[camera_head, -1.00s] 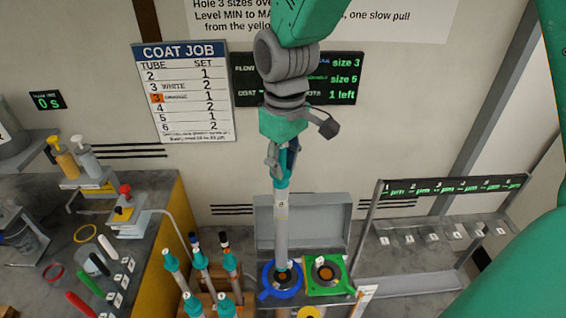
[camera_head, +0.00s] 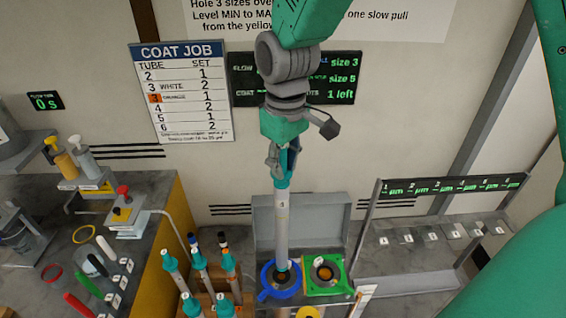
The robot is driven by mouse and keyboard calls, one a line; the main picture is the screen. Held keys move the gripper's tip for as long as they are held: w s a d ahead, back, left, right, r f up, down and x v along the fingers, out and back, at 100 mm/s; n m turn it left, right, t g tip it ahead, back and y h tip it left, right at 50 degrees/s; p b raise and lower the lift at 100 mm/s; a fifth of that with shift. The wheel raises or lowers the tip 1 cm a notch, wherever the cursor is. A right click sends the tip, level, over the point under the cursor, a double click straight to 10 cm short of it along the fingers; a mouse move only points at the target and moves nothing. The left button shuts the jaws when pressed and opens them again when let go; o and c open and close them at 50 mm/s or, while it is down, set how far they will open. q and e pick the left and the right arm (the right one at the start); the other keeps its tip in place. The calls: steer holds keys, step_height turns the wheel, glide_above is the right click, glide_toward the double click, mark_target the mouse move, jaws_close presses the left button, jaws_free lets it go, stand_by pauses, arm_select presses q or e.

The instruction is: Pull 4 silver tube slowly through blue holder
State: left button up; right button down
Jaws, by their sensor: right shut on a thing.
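My right gripper (camera_head: 284,165) hangs from above at the middle of the view. It is shut on the upper end of a silver tube (camera_head: 282,225), which has a teal top and stands nearly upright. The tube's lower end reaches the opening of the blue holder (camera_head: 265,293), a round ring; how deep it sits inside is hidden. A green holder (camera_head: 336,290) with a dark round opening lies just right of the blue one, with no tube in it. My left gripper is not in view.
Several capped tubes (camera_head: 201,260) stand upright close to the left of the blue holder. A grey open box (camera_head: 335,215) is behind the holders. A numbered rack (camera_head: 455,185) stands right. The left bench (camera_head: 160,190) holds bottles and coloured rods. A coat job chart (camera_head: 185,90) hangs behind.

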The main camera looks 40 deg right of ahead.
mark_target(283, 186)
steer(key=shift+f, duration=0.15)
steer(key=shift+a+f, duration=0.1)
steer(key=shift+f, duration=0.4)
steer(key=shift+f+b, duration=0.3)
stand_by(0.6)
steer(key=shift+f+b, duration=0.5)
steer(key=shift+f, duration=0.8)
steer(key=shift+f+b, duration=0.75)
steer(key=shift+f, duration=1.1)
steer(key=shift+f+b, duration=1.9)
steer(key=shift+f, duration=2.15)
